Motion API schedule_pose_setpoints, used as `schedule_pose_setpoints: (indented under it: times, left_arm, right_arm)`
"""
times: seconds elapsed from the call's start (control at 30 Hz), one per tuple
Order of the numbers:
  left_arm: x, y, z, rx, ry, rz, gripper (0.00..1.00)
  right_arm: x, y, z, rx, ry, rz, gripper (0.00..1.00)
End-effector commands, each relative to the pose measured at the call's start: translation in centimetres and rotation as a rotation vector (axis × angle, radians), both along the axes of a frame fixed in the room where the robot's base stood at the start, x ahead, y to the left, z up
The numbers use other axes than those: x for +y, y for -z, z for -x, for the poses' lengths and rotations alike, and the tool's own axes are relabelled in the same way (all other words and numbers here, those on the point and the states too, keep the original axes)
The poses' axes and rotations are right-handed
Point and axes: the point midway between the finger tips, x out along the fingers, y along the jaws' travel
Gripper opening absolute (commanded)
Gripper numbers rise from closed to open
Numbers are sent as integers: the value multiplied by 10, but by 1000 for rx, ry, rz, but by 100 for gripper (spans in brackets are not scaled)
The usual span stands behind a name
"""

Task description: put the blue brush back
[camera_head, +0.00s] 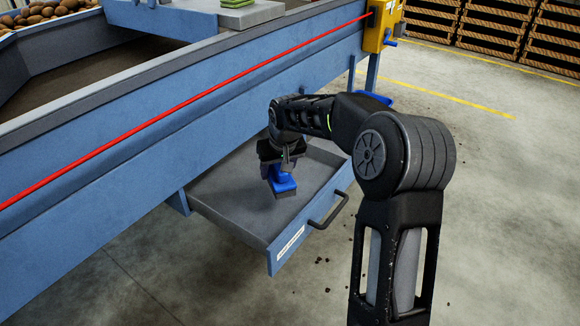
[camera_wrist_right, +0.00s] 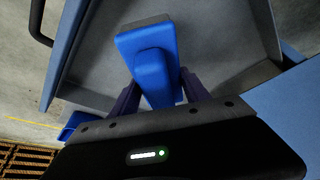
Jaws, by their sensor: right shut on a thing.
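The blue brush (camera_head: 283,184) has a blue handle and back and a grey bristle block. My right gripper (camera_head: 281,166) is shut on its handle and holds it over the open drawer (camera_head: 225,200). In the right wrist view the brush (camera_wrist_right: 150,58) sits between the fingers of my right gripper (camera_wrist_right: 158,92), with the drawer floor behind it. I cannot tell whether the bristles touch the drawer floor. The drawer is grey inside, has a blue front with a white label and a dark handle, and looks empty. My left gripper is not in view.
The blue grader frame (camera_head: 150,130) with a red cord runs above the drawer. A yellow box (camera_head: 377,27) is on its far end. A blue thing (camera_head: 373,97) shows partly behind my right arm. Wooden crates (camera_head: 520,35) stand at the back. The floor at right is mostly clear.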

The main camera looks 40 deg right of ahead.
Motion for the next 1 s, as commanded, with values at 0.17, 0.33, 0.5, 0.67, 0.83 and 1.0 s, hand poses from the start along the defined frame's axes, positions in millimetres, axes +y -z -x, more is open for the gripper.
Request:
schedule_pose_setpoints:
  times: [0.17, 0.33, 0.5, 0.67, 0.83, 1.0]
  left_arm:
    - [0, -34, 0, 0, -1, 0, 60]
    - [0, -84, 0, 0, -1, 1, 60]
    - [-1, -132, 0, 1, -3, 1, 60]
    - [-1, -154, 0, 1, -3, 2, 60]
    - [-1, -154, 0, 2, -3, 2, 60]
    - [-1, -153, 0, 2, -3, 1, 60]
  right_arm:
    - [40, -38, 0, -1, -49, -4, 10]
    - [108, -91, 8, 0, -137, -8, 10]
    - [178, -139, 29, 0, -233, -5, 10]
    - [216, -161, 46, -2, -290, -1, 10]
    - [225, -161, 51, -2, -304, 0, 10]
    - [225, -160, 51, -2, -303, 0, 10]
